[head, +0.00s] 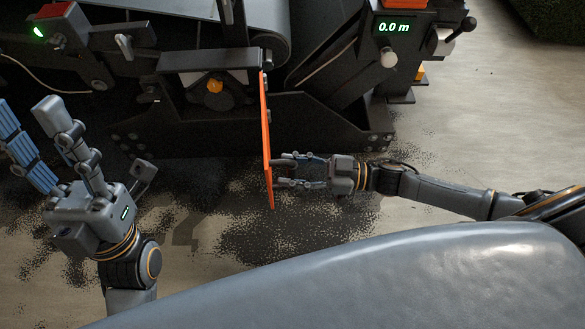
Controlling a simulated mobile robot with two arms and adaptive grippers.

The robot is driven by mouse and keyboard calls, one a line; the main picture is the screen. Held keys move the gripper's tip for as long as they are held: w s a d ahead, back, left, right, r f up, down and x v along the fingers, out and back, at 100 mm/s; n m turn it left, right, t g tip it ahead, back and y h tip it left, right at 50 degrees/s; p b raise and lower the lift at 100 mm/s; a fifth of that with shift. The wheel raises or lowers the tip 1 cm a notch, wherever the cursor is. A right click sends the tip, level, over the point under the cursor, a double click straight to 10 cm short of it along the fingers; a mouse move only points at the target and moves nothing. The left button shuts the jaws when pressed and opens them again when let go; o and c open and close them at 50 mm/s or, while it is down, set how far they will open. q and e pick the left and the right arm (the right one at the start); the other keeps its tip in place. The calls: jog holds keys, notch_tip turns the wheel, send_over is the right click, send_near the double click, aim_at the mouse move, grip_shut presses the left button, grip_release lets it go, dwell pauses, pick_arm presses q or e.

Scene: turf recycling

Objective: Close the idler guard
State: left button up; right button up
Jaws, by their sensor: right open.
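The idler guard looks like the orange panel (266,130), seen nearly edge-on. It stands swung out from the dark machine frame, its far end by the frame and its near end out over the floor. The opening (190,98) left of it is uncovered, with an orange-yellow hub (214,86) inside. My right gripper (279,172) is open at the right face of the panel, close to its near end. I cannot tell whether the fingertips touch it. My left gripper (82,145) is open and empty at the left, fingers pointing up the picture, apart from the panel.
The machine (330,130) spans the back, with a belt roller (268,48) above the panel. A red box with a green light (48,28) is at upper left. Speckled dark debris (290,230) covers the floor. Right floor is clear.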

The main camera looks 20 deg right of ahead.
grip_shut()
dwell(0.3)
